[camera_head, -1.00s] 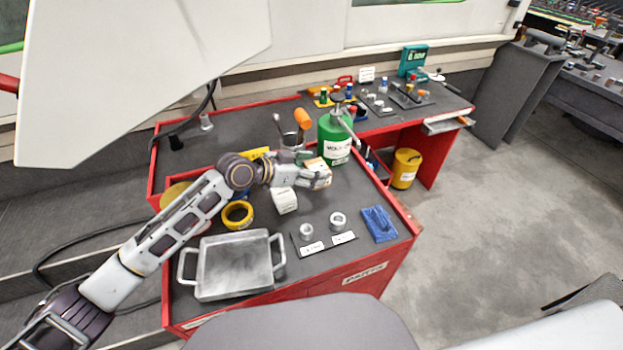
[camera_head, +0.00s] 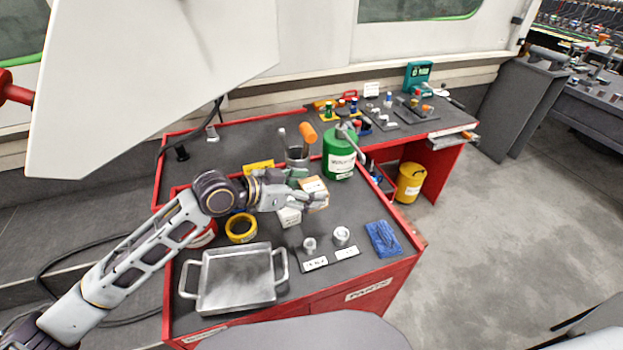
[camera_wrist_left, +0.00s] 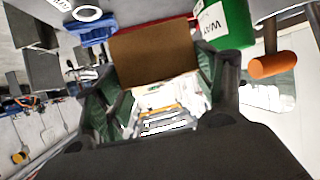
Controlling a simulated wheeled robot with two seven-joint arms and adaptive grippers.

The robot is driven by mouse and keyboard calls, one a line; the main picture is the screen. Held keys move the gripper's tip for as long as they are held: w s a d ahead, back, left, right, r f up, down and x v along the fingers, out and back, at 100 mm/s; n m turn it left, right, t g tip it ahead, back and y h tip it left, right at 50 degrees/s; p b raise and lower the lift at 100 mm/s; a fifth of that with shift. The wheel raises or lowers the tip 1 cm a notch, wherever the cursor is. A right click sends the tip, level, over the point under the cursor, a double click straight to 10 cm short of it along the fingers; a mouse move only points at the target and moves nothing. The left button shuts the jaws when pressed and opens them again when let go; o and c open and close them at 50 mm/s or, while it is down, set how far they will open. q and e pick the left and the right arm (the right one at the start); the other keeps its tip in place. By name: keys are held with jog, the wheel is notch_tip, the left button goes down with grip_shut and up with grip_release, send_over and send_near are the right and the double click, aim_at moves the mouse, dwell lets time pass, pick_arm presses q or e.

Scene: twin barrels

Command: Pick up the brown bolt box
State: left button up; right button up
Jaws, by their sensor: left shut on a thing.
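The brown bolt box (camera_head: 314,188) is at the fingertips of my left gripper (camera_head: 308,198), over the near red-edged bench beside the green can. In the left wrist view, the plain brown face of the box (camera_wrist_left: 155,54) fills the space between the two fingers (camera_wrist_left: 155,85). The left gripper is shut on the box. The fingers hide part of the box in the head view, and I cannot tell whether its bottom touches the bench. My right gripper is out of view.
A white box (camera_head: 289,218) stands just below the left gripper. A metal tray (camera_head: 237,280), yellow tape roll (camera_head: 240,229) and blue cloth (camera_head: 382,239) lie nearer.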

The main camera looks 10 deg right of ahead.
pick_arm(q)
jog(key=s+a, duration=0.5)
jog(key=s, duration=0.5)
jog(key=shift+s+a, duration=0.4)
